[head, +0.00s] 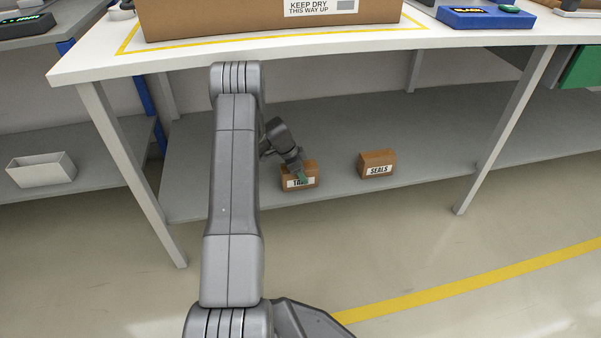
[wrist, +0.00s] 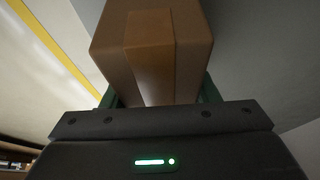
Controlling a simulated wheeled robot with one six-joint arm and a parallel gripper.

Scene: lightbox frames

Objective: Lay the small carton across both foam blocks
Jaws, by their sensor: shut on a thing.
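A small brown carton (head: 313,172) with a white label, partly covered by my gripper, is on the grey lower shelf under the white table. My gripper (head: 301,178) reaches down to it and is shut on it, with green fingers. In the wrist view the carton (wrist: 150,50) fills the space between the two fingers, a tape strip running along its middle. Whether it touches the shelf I cannot tell. A second small carton (head: 377,164), labelled SEALS, stands to the right on the same shelf. No foam blocks show in either view.
The lower shelf (head: 430,125) is clear around the two small cartons. The white tabletop (head: 95,62) hangs above, with a large KEEP DRY carton (head: 230,18) inside yellow tape and a blue tray (head: 485,20). Table legs (head: 505,130) stand at both sides.

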